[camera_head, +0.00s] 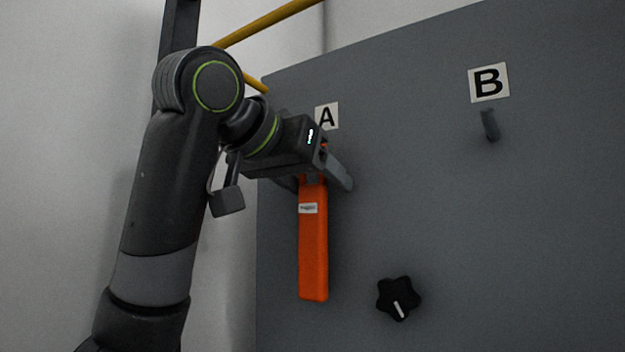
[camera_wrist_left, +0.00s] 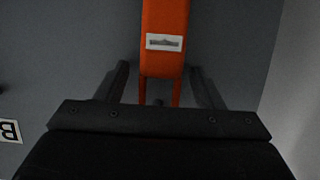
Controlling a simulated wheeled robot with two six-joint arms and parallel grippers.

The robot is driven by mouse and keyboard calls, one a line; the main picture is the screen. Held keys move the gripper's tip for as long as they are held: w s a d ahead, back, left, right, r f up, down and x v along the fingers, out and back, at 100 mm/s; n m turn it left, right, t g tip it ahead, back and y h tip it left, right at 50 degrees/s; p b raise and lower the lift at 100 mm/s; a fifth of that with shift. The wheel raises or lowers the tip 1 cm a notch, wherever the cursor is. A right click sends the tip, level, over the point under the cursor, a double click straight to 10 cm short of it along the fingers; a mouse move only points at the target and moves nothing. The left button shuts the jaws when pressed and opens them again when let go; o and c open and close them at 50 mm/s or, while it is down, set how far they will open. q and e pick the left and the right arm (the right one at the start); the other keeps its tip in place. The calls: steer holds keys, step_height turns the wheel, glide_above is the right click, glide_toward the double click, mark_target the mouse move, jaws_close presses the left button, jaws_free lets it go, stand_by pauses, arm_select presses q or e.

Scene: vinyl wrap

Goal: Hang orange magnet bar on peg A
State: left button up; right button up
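The orange magnet bar (camera_head: 313,250) hangs upright against the grey panel below the label A (camera_head: 327,116). It carries a small white label. My left gripper (camera_head: 316,180) is at the bar's top end, in front of the panel. In the left wrist view the bar (camera_wrist_left: 163,55) lies between the two fingers (camera_wrist_left: 160,88), with a gap on each side, so the gripper is open. Two thin orange legs form the bar's top loop, and a small dark stub, seemingly peg A (camera_wrist_left: 158,102), shows between them. The gripper hides the loop's upper end. My right gripper is not in view.
Peg B (camera_head: 489,125) sticks out bare below the label B (camera_head: 488,82) on the panel's right. A black star-shaped knob (camera_head: 398,299) is at the lower right of the bar. A yellow pipe (camera_head: 265,24) runs behind the panel's upper left. The panel between is clear.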

arm_select(q)
steer(key=shift+s+a, duration=0.1)
steer(key=shift+s+a+r+b, duration=0.1)
steer(key=shift+s+a+b, duration=0.1)
steer(key=shift+b, duration=0.1)
steer(key=b+v, duration=1.1)
steer(key=v, duration=0.5)
steer(key=shift+s, duration=0.2)
steer(key=shift+a+r, duration=0.1)
steer(key=shift+a, duration=0.05)
